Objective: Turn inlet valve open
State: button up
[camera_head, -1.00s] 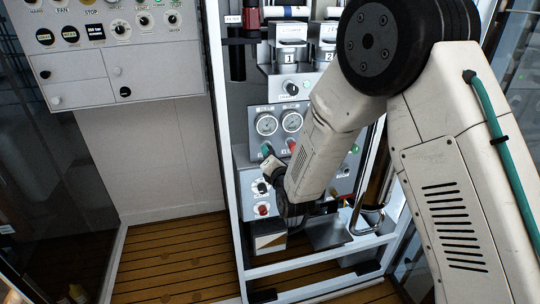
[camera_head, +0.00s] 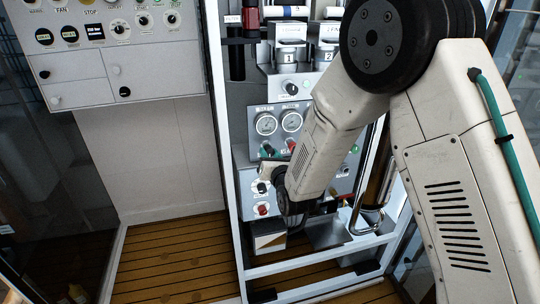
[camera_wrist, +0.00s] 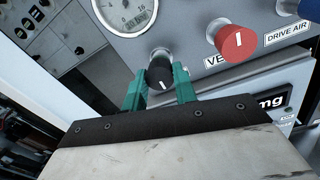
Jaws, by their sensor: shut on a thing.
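The black knob (camera_wrist: 160,68) with a white pointer line stands on the grey panel below a gauge in the wrist view. I take it for the inlet valve; its own label is hidden. The teal fingers of my gripper (camera_wrist: 159,88) are shut on it, one on each side. The white line points down, toward the gripper body. In the head view my gripper (camera_head: 267,153) is at the panel under the left gauge, and the fingers and wrist hide the knob there.
A red knob (camera_wrist: 231,40) sits close to the right of my fingers, over a label starting "VE". A "DRIVE AIR" label (camera_wrist: 287,33) is farther right. Two gauges (camera_head: 266,124) are above. A black knob (camera_head: 262,188) and a red knob (camera_head: 263,210) are below.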

jog(key=shift+s+f, duration=0.1)
jog(key=shift+f, duration=0.05)
jog(key=o, duration=1)
jog(key=v, duration=0.7)
jog(key=shift+s+d, duration=0.1)
jog(key=shift+s, duration=0.25)
jog(key=shift+c, duration=0.2)
